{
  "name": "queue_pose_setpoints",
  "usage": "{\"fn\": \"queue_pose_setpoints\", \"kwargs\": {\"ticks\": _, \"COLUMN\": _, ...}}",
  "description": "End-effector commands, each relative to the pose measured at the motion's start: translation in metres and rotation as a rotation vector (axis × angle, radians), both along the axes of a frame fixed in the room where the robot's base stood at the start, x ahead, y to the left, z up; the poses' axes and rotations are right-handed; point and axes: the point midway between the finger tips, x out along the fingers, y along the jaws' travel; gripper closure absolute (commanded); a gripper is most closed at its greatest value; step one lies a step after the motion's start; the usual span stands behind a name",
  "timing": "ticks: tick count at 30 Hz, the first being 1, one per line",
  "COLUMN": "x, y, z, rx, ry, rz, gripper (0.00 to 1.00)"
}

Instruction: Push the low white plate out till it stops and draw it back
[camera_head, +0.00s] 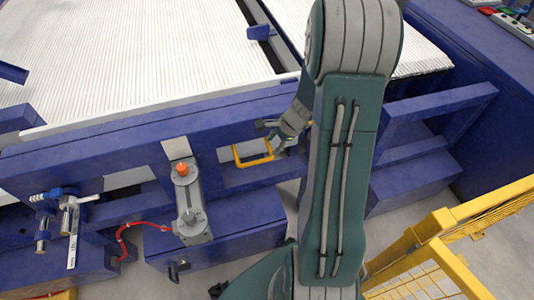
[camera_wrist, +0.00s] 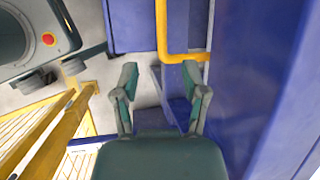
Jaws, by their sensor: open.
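A long, low white plate (camera_head: 150,105) runs along the front edge of the ribbed bed in the head view, above the blue beam. I cannot tell for sure that this is the plate of the task. A yellow U-shaped handle (camera_head: 253,156) sticks out at the front of the blue frame. My gripper (camera_head: 272,128) is beside that handle, partly hidden by my arm. In the wrist view my gripper (camera_wrist: 163,82) is open, with nothing between its fingers. The yellow handle (camera_wrist: 183,56) lies just beyond the fingertips there, apart from them.
The blue frame (camera_head: 90,148) fills the front, with a grey unit with an orange knob (camera_head: 188,205) and a red hose (camera_head: 125,240). A valve assembly (camera_head: 62,215) stands at left. A yellow guard rail (camera_head: 450,215) is at lower right. A blue wall (camera_wrist: 250,90) lies close right of my gripper.

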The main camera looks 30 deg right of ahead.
Motion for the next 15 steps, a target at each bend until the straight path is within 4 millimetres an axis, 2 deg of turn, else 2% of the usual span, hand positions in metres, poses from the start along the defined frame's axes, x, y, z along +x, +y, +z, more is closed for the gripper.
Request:
{"fn": "queue_pose_setpoints", "kwargs": {"ticks": 5, "x": 0.003, "y": 0.005, "z": -0.005, "rx": -0.009, "ry": 0.01, "rz": -0.017, "gripper": 0.43}}
{"fn": "queue_pose_setpoints", "kwargs": {"ticks": 15, "x": 0.018, "y": 0.024, "z": -0.058, "rx": -0.007, "ry": 0.013, "rz": -0.014, "gripper": 0.43}}
